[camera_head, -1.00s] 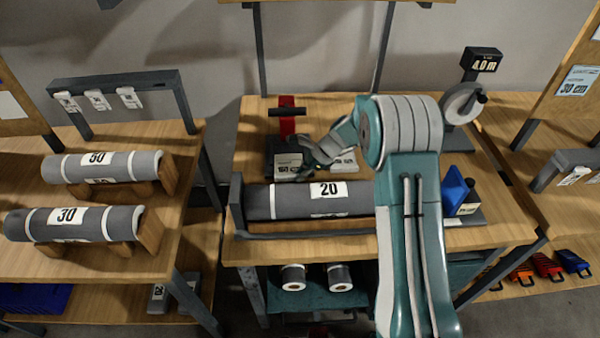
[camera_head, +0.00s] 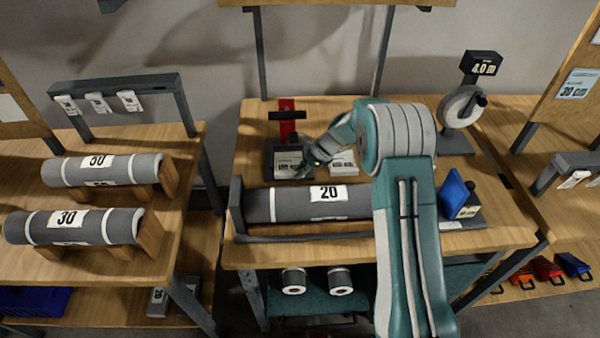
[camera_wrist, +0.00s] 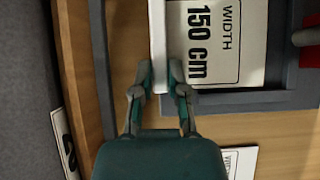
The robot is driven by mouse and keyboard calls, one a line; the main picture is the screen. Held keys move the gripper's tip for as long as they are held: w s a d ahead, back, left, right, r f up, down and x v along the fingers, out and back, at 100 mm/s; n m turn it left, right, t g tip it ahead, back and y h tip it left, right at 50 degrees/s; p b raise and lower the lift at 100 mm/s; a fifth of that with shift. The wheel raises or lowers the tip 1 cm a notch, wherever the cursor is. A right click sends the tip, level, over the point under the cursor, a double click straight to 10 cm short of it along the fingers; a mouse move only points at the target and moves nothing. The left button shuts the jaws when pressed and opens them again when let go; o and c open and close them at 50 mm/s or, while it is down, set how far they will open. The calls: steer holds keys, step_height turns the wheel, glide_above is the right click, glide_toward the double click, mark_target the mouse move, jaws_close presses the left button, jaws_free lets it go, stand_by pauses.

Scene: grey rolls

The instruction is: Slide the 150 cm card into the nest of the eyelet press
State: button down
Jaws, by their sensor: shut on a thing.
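The 150 cm card (camera_wrist: 205,45) is white with black print and has a raised white strip along its near edge. My gripper (camera_wrist: 160,78) is shut on that strip, one finger on each side. The card lies within the grey frame of the press nest (camera_wrist: 255,100) in the wrist view; whether it is fully seated I cannot tell. In the head view the eyelet press (camera_head: 287,125) has a red column and a dark handle, and the card (camera_head: 287,164) is at its base. My gripper (camera_head: 312,164) partly hides the card's right side.
Another white card (camera_head: 343,162) lies right of the press. A grey roll marked 20 (camera_head: 290,205) lies in a cradle along the front of the bench. A length counter (camera_head: 462,105) and a blue-sided device (camera_head: 458,195) stand to the right.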

steer(key=shift+w, duration=0.25)
steer(key=shift+w, duration=0.3)
steer(key=shift+w, duration=0.6)
steer(key=c, duration=0.6)
jaws_free()
